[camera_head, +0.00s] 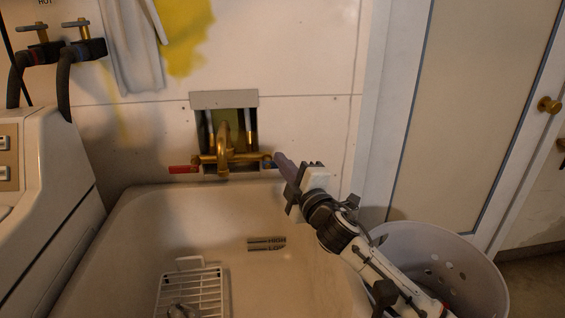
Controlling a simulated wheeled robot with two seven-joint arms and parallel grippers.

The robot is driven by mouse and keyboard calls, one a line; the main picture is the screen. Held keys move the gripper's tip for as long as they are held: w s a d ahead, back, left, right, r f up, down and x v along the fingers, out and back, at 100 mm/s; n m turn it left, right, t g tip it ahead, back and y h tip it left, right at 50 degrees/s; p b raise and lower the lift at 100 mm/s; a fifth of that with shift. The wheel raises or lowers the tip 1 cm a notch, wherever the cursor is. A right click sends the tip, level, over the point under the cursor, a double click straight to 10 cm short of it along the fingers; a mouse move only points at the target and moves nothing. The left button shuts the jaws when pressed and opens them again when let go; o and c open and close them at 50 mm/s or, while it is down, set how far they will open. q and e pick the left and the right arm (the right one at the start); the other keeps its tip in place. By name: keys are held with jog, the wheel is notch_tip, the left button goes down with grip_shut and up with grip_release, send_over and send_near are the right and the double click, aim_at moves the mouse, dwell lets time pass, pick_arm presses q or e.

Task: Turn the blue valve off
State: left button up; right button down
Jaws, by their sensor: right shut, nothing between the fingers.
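The brass faucet (222,150) is on the wall above the utility sink (150,215). Its red valve handle (183,169) sticks out to the left. On the right end of the faucet, a small dark piece (268,163) shows where the blue valve sits. Most of that handle is hidden by my right gripper, so its angle cannot be told. My right gripper (280,160) is shut with nothing between its fingers. Its tips are right beside the faucet's right end; whether they touch the valve cannot be told. My left gripper is out of view.
A wire rack (190,292) lies in the sink. A white perforated basket (450,262) stands right of the sink, behind my right forearm. A white machine (50,190) stands at the left, below hose taps (80,45). The basin's middle is clear.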

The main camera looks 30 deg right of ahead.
jog(key=shift+f, duration=0.3)
jog(key=s, duration=1)
jog(key=shift+s+a+f, duration=0.15)
jog(key=shift+a+f, duration=0.05)
jog(key=shift+a, duration=0.05)
